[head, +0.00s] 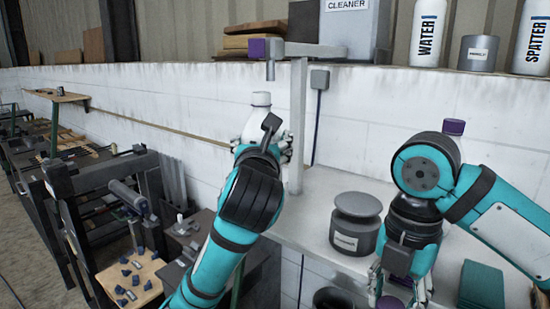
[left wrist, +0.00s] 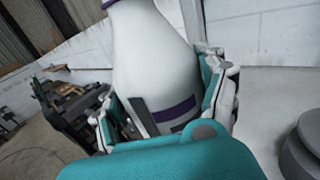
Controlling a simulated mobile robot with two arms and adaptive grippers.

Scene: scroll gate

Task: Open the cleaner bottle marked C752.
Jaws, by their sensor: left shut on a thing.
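A white bottle (head: 261,103) is held up beneath the spout of a grey stand (head: 297,120) in the head view. Its top looks white with a pale purple ring; I cannot tell whether a cap is on it. In the left wrist view the bottle (left wrist: 155,60) is tilted, with a purple band low on its body; no C752 mark is legible. My left gripper (head: 265,145) is shut around it. Another bottle with a purple cap (head: 454,127) stands behind my right arm, mostly hidden.
A grey lidded jar (head: 355,223) stands on the white counter (head: 318,190) between my arms. A teal block (head: 482,285) is at the right. A CLEANER box (head: 350,25) and WATER (head: 428,35) and SPATTER (head: 532,40) bottles stand on the ledge. Racks fill the left.

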